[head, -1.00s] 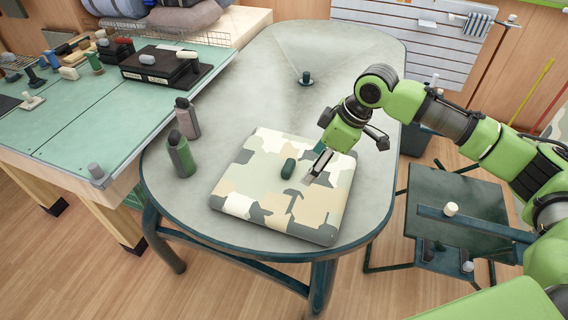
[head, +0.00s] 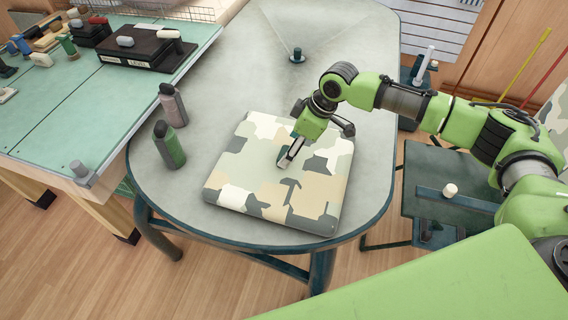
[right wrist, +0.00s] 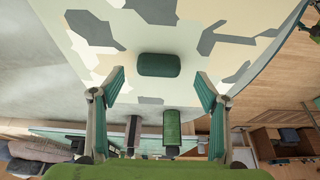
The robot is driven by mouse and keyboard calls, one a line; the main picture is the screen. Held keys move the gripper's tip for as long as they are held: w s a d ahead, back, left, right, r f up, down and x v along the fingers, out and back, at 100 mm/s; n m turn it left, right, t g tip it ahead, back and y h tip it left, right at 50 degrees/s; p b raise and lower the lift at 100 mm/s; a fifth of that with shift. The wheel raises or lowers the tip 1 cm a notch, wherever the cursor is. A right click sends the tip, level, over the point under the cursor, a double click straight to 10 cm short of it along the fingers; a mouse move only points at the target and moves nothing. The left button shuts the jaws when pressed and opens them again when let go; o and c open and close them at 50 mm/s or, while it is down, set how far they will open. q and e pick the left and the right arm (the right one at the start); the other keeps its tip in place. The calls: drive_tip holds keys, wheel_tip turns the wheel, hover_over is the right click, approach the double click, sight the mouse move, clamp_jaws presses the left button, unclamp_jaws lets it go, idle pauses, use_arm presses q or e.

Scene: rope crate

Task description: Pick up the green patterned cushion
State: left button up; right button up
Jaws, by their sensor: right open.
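The camouflage-patterned cushion (head: 240,197), in green, grey, beige and white, lies flat on the rounded grey table. It also fills the upper part of the right wrist view (right wrist: 240,48). A small dark green rounded block (right wrist: 160,65) shows against it there, between the lines of my fingers. In the head view my gripper mostly hides that block. My right gripper (head: 289,156) is open over the middle of the cushion, pointing down and left. Its two fingers are spread in the wrist view, with nothing held. I cannot tell whether they touch the cushion. My left gripper is out of view.
A pinkish bottle (head: 173,106) and a green bottle (head: 169,146) stand on the table left of the cushion. A small dark fixture (head: 297,55) stands farther back. A green-topped workbench (head: 105,100) with tools is at left. A dark stand (head: 445,175) is at right.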

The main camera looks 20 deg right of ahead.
sight(284, 152)
drive_tip(key=x, duration=0.3)
drive_tip(key=shift+w+a+f, duration=0.25)
drive_tip(key=shift+f, duration=0.05)
drive_tip(key=shift+w+a+f, duration=0.1)
drive_tip(key=shift+f, duration=0.1)
drive_tip(key=shift+c, duration=0.7)
drive_tip(key=c, duration=1.3)
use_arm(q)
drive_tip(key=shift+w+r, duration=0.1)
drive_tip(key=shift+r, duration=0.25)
use_arm(e)
drive_tip(key=shift+c, duration=0.6)
drive_tip(key=shift+r, duration=0.1)
